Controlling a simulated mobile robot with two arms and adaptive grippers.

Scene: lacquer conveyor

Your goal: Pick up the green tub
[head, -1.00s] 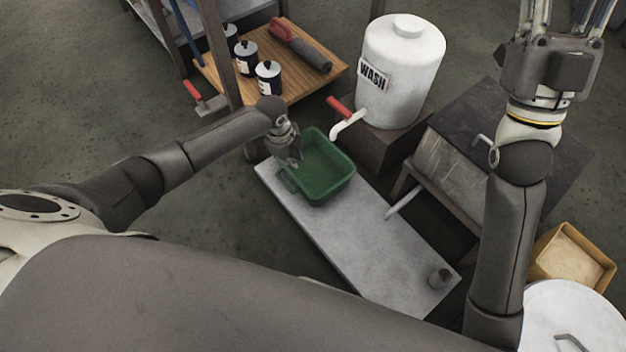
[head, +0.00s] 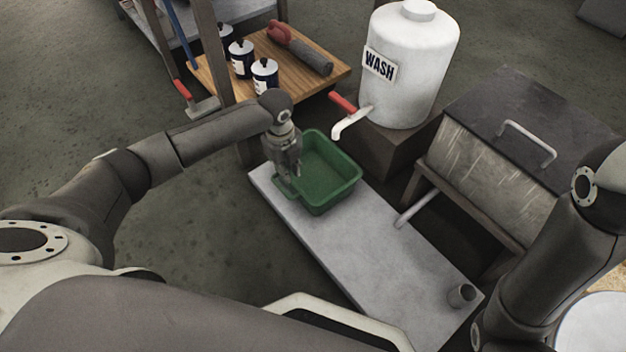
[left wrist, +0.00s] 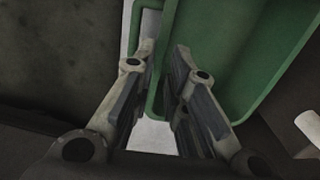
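The green tub (head: 340,190) sits upright at the far end of the pale slab (head: 345,247) in the head view. My left gripper (head: 287,180) points down at the tub's left side, by its handle. In the left wrist view, the tub (left wrist: 235,55) fills the top right. The fingers of my left gripper (left wrist: 163,58) are apart, with the tub's green edge showing between them. I see no firm contact; the exact hold on the handle is hard to make out.
A white WASH tank (head: 408,75) with a red-handled tap (head: 350,118) stands behind the tub. A wooden shelf (head: 300,55) holds several cans and a red-and-grey tool. A dark-lidded box (head: 500,150) stands right.

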